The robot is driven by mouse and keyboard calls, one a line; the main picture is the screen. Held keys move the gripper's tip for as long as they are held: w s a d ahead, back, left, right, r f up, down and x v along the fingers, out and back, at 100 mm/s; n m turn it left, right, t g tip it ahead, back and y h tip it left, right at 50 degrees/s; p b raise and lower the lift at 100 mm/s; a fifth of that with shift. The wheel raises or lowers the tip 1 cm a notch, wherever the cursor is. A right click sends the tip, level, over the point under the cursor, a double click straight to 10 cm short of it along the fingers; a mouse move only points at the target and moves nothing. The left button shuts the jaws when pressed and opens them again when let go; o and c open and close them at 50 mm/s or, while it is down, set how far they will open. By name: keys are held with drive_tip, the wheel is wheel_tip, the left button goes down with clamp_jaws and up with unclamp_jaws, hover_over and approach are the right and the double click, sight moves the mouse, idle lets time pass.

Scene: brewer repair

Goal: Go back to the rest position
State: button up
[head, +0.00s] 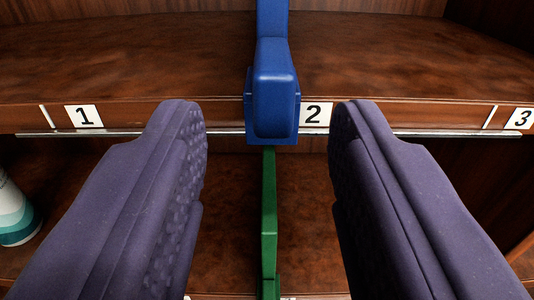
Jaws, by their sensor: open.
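My gripper (268,118) shows in the head view as two purple padded fingers, spread wide apart with nothing held between them. A blue part (273,88) with a block-like front end sits at the upper shelf's front edge, framed between the fingertips and apart from both. Its front end covers the edge just left of the number 2 label. No marker of a rest position shows in the view.
The wooden upper shelf (130,55) has labels 1 (84,116), 2 (316,113) and 3 (520,118) on its edge. Below, a green upright part (269,220) stands between the fingers. A white and teal container (14,212) stands at lower left. The upper shelf is otherwise clear.

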idle(0.3)
drive_tip(key=a+r+m+h, duration=0.1)
drive_tip(key=a+r+h, duration=0.15)
drive_tip(key=r, duration=1.55)
drive_tip(key=s+a+r+g+y, duration=0.1)
drive_tip(key=s+a+r, duration=0.5)
drive_tip(key=s+r, duration=0.2)
drive_tip(key=s+a+r+n+g+y, duration=0.1)
drive_tip(key=s+a+r, duration=0.5)
drive_tip(key=s+r, duration=0.3)
wheel_tip(320, 180, up, 3)
drive_tip(key=shift+a+f+g, duration=0.15)
drive_tip(key=shift+a+g, duration=0.1)
drive_tip(key=shift+g, duration=0.05)
drive_tip(key=shift+w+y, duration=0.1)
drive_tip(key=shift+y, duration=0.15)
